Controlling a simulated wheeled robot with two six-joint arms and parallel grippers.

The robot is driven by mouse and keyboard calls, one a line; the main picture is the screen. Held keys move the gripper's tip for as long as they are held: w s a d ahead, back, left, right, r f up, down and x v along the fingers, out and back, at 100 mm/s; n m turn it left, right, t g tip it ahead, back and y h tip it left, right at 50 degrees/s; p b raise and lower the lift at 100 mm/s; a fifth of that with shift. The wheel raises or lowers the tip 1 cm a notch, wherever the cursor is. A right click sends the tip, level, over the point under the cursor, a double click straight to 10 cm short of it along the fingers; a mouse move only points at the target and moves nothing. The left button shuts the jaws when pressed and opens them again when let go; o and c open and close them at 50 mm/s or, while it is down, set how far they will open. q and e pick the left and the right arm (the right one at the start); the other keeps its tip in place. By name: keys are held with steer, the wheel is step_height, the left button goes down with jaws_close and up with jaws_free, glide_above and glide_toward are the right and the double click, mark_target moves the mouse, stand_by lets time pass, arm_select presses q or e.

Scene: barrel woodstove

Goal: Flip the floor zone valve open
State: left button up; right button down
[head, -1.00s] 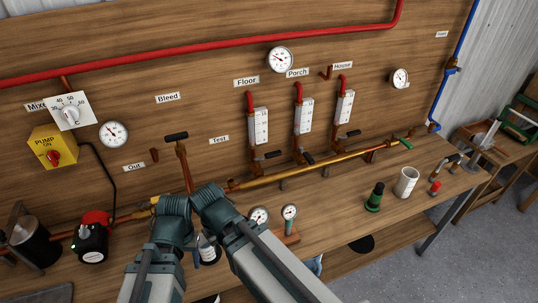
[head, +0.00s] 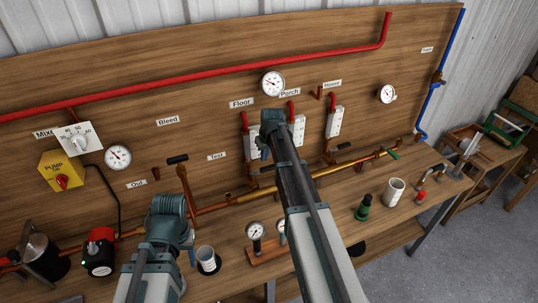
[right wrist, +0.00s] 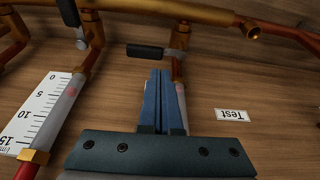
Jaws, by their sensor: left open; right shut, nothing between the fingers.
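The "Floor" label (head: 241,103) is above its gauge tube (head: 248,138) on the board. In the head view, my right arm covers most of the floor valve. In the right wrist view, which is upside down, its black handle (right wrist: 145,51) sticks out sideways, across the pipe (right wrist: 180,62). My right gripper (head: 263,152) is in front of the floor gauge. Its fingers (right wrist: 166,75) are shut and empty, tips near the handle; contact cannot be told. My left gripper (head: 189,254) is mostly hidden by its own arm, low over the bench, open.
The "Test" label (right wrist: 233,115) lies beside the floor pipe. The porch gauge scale (right wrist: 40,112) stands on the other side. A copper pipe (head: 340,165) runs along the bench. A white cup (head: 394,192) and a green-black item (head: 363,208) stand at the right.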

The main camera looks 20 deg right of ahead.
mark_target(263, 170)
steer(key=d, duration=0.1)
steer(key=w+d, duration=0.1)
steer(key=w+d+r, duration=0.1)
steer(key=d, duration=0.1)
steer(key=shift+d, duration=0.1)
steer(key=b+x, duration=0.9)
steer(key=x, duration=0.1)
steer(key=shift+w+r, duration=0.1)
steer(key=shift+w, duration=0.1)
steer(key=shift+s+m, duration=0.15)
steer(key=shift+m, duration=0.15)
steer(key=shift+s+d+m, duration=0.1)
steer(key=shift+s+m, duration=0.1)
steer(key=shift+m, duration=0.1)
